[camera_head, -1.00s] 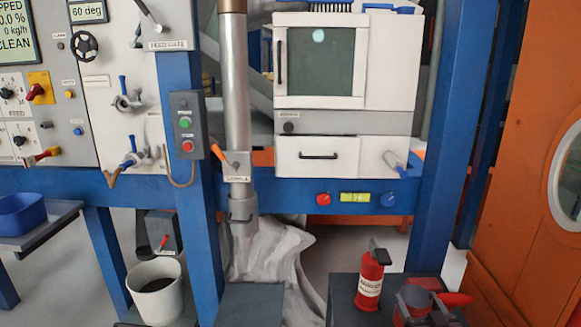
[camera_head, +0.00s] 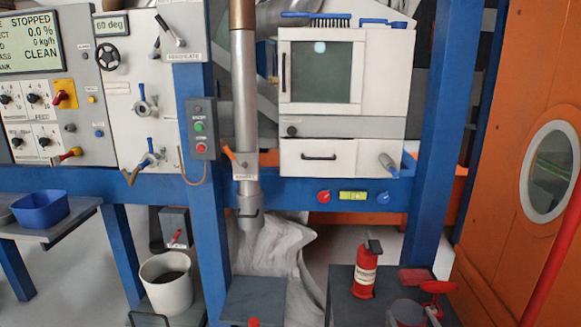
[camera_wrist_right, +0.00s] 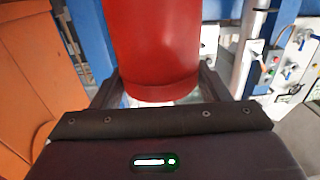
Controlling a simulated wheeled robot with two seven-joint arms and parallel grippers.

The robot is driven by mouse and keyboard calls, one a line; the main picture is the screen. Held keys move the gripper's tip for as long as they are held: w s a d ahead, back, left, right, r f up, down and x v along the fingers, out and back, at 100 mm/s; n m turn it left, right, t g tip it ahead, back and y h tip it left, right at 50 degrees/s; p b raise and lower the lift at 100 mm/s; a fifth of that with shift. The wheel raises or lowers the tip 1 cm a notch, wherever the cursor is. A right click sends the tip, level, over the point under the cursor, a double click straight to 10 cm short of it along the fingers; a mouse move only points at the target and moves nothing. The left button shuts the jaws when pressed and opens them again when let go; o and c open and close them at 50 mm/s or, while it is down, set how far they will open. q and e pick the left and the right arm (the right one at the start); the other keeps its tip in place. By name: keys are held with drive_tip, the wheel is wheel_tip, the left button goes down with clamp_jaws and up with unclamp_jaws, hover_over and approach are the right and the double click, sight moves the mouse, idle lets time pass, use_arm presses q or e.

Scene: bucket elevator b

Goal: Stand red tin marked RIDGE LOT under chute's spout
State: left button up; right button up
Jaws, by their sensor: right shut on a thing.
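The wrist view shows my right gripper (camera_wrist_right: 152,88) shut on a plain red cylinder, the red tin (camera_wrist_right: 152,45). Its two dark fingers lie on either side of the tin's lower end. No marking shows on the side facing the camera. In the head view the chute is a grey metal pipe (camera_head: 244,100) that ends in a spout (camera_head: 248,205). A dark grey stand (camera_head: 253,298) is below the spout, with no tin seen under it. I cannot clearly pick out the held tin in the head view. My left gripper is not in view.
A red labelled bottle (camera_head: 364,278) with a black top stands on a dark table (camera_head: 343,305) at the lower right. Red and dark items (camera_head: 434,288) crowd its right side. A white bucket (camera_head: 164,290) and a blue frame post (camera_head: 207,200) are left of the stand.

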drive_tip(key=s+a+r+p, duration=0.6)
drive_tip(key=s+a+r, duration=0.1)
drive_tip(key=s+r, duration=0.35)
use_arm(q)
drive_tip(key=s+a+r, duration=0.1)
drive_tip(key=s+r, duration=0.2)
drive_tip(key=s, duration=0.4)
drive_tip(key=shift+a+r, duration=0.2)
use_arm(e)
drive_tip(key=s+f, duration=0.2)
drive_tip(key=s, duration=0.6)
drive_tip(key=shift+f+h, duration=0.25)
drive_tip(key=shift+h, duration=0.05)
